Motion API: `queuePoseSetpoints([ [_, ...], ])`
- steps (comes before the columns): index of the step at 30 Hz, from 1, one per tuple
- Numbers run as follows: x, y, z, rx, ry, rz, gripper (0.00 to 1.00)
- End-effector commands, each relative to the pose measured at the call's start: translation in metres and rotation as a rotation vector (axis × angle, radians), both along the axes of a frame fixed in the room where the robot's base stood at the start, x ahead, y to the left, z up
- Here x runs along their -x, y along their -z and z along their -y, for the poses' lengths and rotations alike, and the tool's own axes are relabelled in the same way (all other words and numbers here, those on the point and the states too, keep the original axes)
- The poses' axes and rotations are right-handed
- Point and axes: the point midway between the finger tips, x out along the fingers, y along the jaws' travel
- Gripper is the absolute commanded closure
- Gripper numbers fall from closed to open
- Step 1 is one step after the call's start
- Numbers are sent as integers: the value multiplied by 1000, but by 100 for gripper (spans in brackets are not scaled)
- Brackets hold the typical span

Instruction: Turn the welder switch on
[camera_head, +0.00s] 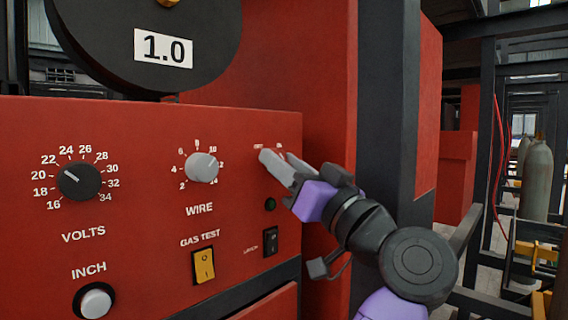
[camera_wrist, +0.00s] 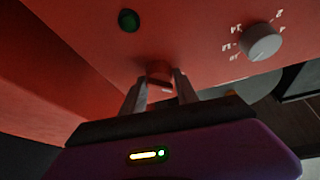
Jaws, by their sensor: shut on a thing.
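The welder's red front panel (camera_head: 130,135) fills the left of the head view. My gripper (camera_head: 270,160) reaches in from the right to the panel's upper right, where two small labels, apparently off and on, sit above the fingertips. In the wrist view, my gripper (camera_wrist: 160,80) is shut on a small reddish switch (camera_wrist: 158,69), one grey finger on each side. The fingers hide this switch in the head view, and its turn position cannot be told. A dark green lamp (camera_head: 270,204) sits below it; the lamp also shows in the wrist view (camera_wrist: 128,20).
A grey wire knob (camera_head: 201,167), black volts knob (camera_head: 78,181), yellow gas test rocker (camera_head: 203,265), black rocker (camera_head: 270,241) and inch button (camera_head: 96,301) share the panel. A dark post (camera_head: 402,90) stands right of it. Gas cylinders (camera_head: 537,180) stand farther back.

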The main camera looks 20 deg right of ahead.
Motion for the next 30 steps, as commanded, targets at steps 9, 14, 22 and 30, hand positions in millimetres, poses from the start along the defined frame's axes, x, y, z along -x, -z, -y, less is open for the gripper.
queuePoseSetpoints([
  [9, 0, 0, -1, -40, 0, -23, 100],
  [14, 0, -1, -1, -119, 1, -63, 100],
  [22, 1, -4, -2, -330, 1, -165, 100],
  [30, 1, -7, -3, -562, -1, -278, 100],
])
